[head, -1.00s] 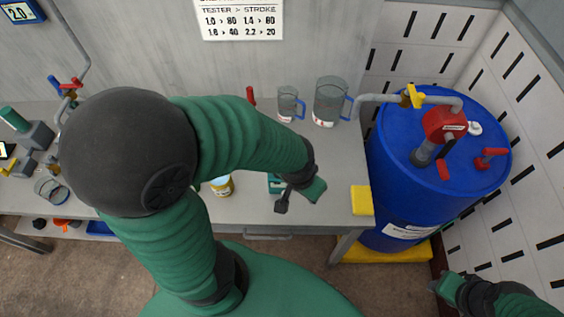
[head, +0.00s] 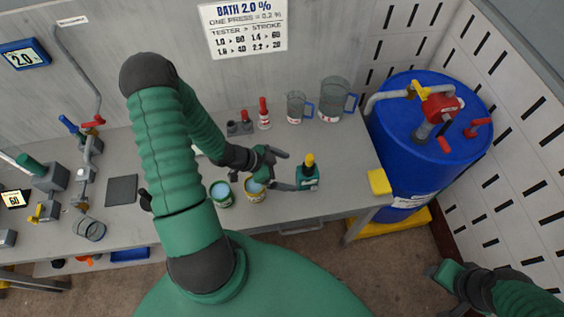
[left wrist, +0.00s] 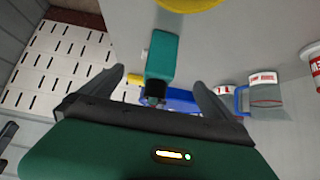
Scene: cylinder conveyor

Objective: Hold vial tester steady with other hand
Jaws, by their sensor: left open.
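A small green device with a yellow top, which looks like the vial tester (head: 308,180), stands upright on the bench. My left gripper (head: 284,171) is open just left of it, with its fingers pointing toward it. In the left wrist view the green body of the tester (left wrist: 161,55) shows ahead, in the gap between the open fingers (left wrist: 160,82); I cannot tell whether they touch it. My right gripper (head: 445,272) is at the lower right, away from the bench; its jaws cannot be made out.
Two open tins, one green (head: 221,196) and one yellow (head: 255,192), stand close by under my left gripper. Two clear jugs (head: 334,100) stand at the back. A yellow block (head: 379,182) sits at the bench's right edge. A blue drum (head: 420,150) with a pump stands beyond.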

